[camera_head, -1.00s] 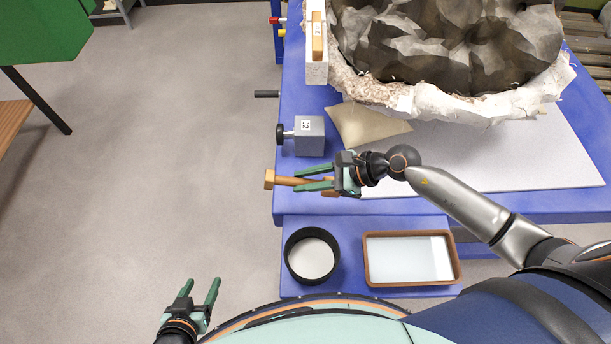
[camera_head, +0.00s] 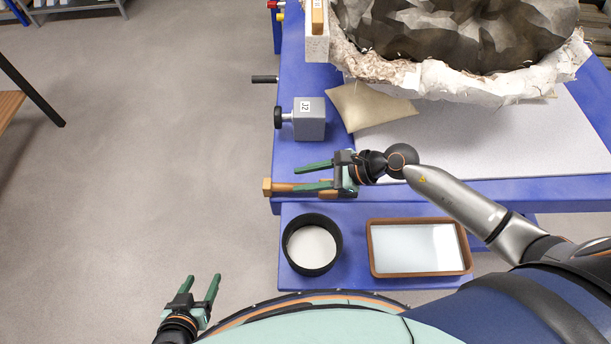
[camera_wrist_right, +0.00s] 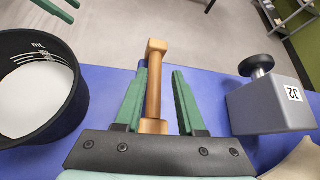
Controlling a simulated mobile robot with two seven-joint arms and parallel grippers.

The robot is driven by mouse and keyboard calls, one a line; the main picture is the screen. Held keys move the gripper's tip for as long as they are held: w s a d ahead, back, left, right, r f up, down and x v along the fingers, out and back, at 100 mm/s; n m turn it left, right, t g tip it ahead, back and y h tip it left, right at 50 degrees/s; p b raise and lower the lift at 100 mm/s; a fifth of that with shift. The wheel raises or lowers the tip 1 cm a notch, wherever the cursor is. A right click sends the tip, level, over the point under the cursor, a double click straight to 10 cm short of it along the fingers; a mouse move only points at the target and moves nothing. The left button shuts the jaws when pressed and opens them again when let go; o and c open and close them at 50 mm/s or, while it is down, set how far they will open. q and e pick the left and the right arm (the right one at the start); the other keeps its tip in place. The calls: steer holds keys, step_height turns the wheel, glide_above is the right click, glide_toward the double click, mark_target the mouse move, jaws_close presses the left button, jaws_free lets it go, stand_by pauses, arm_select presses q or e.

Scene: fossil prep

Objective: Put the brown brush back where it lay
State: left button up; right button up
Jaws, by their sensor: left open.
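The brown brush (camera_head: 281,187) lies near the front left edge of the blue table, its square end pointing left. In the right wrist view the brush (camera_wrist_right: 154,90) lies lengthwise between the green fingers, close to the left one, with a gap to the right one. My right gripper (camera_head: 297,179) is open around it. In the head view part of the brush is hidden under the lower finger and gripper body. Whether it touches a finger I cannot tell. My left gripper (camera_head: 203,279) is open and empty, above the floor at lower left.
A grey block labelled J2 (camera_head: 310,126) with a black knob stands behind the right gripper. A black-rimmed cup (camera_head: 290,262) and a wood-rimmed tray (camera_head: 371,260) sit in front. A tan cushion (camera_head: 372,108) and the large jacketed fossil (camera_head: 455,82) are further back.

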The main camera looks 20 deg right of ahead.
steer(key=o, duration=0.3)
steer(key=shift+d, duration=0.1)
steer(key=shift+b+v, duration=0.55)
steer(key=shift+v, duration=5.65)
steer(key=shift+s, duration=0.2)
